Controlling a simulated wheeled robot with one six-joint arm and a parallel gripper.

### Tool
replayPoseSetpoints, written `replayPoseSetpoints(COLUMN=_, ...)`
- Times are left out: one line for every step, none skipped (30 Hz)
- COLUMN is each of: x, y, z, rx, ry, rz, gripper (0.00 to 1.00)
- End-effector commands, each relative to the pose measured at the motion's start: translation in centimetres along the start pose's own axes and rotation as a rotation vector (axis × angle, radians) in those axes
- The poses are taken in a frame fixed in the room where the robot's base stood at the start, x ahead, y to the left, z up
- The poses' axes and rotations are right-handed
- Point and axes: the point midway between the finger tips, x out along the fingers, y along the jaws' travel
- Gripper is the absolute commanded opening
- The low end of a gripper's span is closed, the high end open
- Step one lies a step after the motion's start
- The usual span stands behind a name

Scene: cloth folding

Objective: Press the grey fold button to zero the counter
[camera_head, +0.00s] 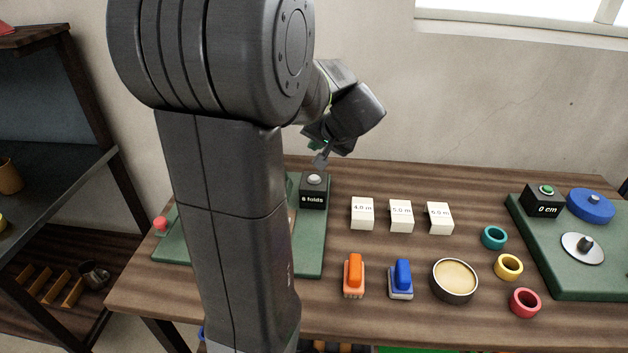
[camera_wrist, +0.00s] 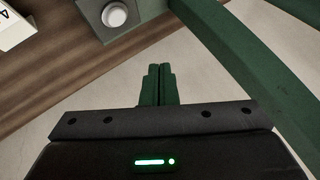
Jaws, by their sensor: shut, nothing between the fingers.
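The grey fold button (camera_head: 314,179) is a round cap on top of a black counter box (camera_head: 313,199) whose front appears to read "6 folds". The box stands at the back right of a green board (camera_head: 313,252). The button also shows in the wrist view (camera_wrist: 114,14), at the top, left of the fingertips. My gripper (camera_head: 321,161) is above and slightly behind the button, apart from it. In the wrist view my green fingers (camera_wrist: 159,70) are together with nothing between them.
White labelled blocks (camera_head: 362,213) stand right of the counter box. Two clips, orange (camera_head: 354,276) and blue (camera_head: 401,279), a round tin (camera_head: 454,280) and coloured rings (camera_head: 494,237) lie farther right. Another green board with a "0 cm" box (camera_head: 542,202) is at far right. My arm hides much of the left board.

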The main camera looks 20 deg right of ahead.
Motion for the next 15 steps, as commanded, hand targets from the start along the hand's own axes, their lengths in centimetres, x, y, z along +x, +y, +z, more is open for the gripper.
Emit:
replayPoseSetpoints(x=0.8, y=0.6, z=0.6, rx=0.001, ry=-0.001, rz=0.0, gripper=0.0)
replayPoseSetpoints(x=1.1, y=0.8, z=0.8, rx=0.001, ry=-0.001, rz=0.0, gripper=0.0)
replayPoseSetpoints(x=1.5, y=1.1, z=1.1, rx=0.0, ry=-0.001, rz=0.001, gripper=0.0)
replayPoseSetpoints(x=1.8, y=1.3, z=1.4, rx=0.001, ry=-0.001, rz=0.001, gripper=0.0)
replayPoseSetpoints(x=2.1, y=1.6, z=1.6, rx=0.001, ry=-0.001, rz=0.0, gripper=0.0)
replayPoseSetpoints(x=2.6, y=1.9, z=1.9, rx=0.002, ry=-0.001, rz=0.0, gripper=0.0)
replayPoseSetpoints(x=2.9, y=2.1, z=2.1, rx=0.002, ry=-0.001, rz=0.0, gripper=0.0)
replayPoseSetpoints(x=3.2, y=2.4, z=2.4, rx=0.002, ry=-0.002, rz=0.0, gripper=0.0)
replayPoseSetpoints(x=3.6, y=2.6, z=2.6, rx=0.0, ry=-0.001, rz=0.0, gripper=0.0)
replayPoseSetpoints(x=3.8, y=2.8, z=2.8, rx=0.0, ry=0.0, rz=0.0, gripper=0.0)
replayPoseSetpoints(x=4.0, y=2.9, z=2.9, rx=0.0, ry=0.0, rz=0.0, gripper=0.0)
replayPoseSetpoints(x=4.2, y=3.1, z=3.1, rx=0.0, ry=0.0, rz=0.0, gripper=0.0)
replayPoseSetpoints(x=4.4, y=3.2, z=3.2, rx=0.0, ry=0.0, rz=0.0, gripper=0.0)
replayPoseSetpoints(x=4.5, y=3.3, z=3.3, rx=0.0, ry=0.0, rz=0.0, gripper=0.0)
replayPoseSetpoints(x=4.6, y=3.3, z=3.3, rx=0.0, ry=0.0, rz=0.0, gripper=0.0)
